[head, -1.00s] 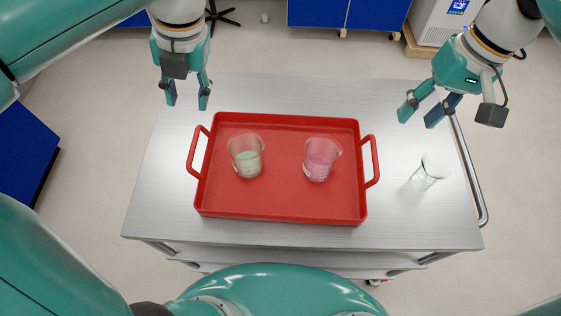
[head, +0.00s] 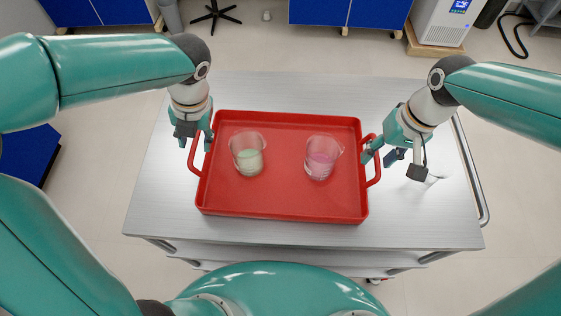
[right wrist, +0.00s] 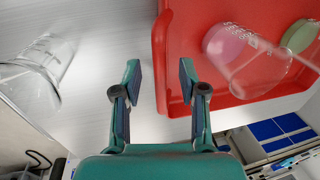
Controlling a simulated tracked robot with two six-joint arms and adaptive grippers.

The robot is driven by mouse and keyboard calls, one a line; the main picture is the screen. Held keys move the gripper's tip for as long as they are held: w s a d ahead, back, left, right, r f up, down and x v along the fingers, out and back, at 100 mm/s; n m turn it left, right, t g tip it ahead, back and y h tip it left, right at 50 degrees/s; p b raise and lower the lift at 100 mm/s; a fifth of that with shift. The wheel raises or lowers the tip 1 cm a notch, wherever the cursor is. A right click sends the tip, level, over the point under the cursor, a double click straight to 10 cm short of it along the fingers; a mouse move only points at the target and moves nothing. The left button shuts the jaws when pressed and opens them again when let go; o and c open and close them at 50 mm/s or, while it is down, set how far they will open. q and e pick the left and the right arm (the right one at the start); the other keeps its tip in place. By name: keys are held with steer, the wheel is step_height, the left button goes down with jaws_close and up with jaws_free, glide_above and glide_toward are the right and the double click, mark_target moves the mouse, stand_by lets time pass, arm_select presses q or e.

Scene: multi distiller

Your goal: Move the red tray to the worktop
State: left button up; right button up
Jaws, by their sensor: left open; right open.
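The red tray (head: 280,205) lies flat on a grey metal cart. It holds a beaker with pale green contents (head: 248,153) and a beaker with pink contents (head: 321,158). My left gripper (head: 196,142) is open at the tray's left handle; I cannot tell whether the handle is between its fingers. My right gripper (head: 381,160) is open beside the right handle (head: 374,178). In the right wrist view the open right fingers (right wrist: 158,78) are close to the tray rim (right wrist: 160,50), with one finger overlapping it and bare cart top showing between them.
The cart has a rail (head: 470,170) at right. Blue cabinets (head: 345,12) stand beyond open floor.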

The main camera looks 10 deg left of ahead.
arm_select(q)
steer(key=shift+x, duration=0.8)
arm_select(e)
steer(key=shift+a+f, duration=0.15)
steer(key=shift+f, duration=0.65)
arm_select(q)
jaws_close()
arm_select(e)
jaws_close()
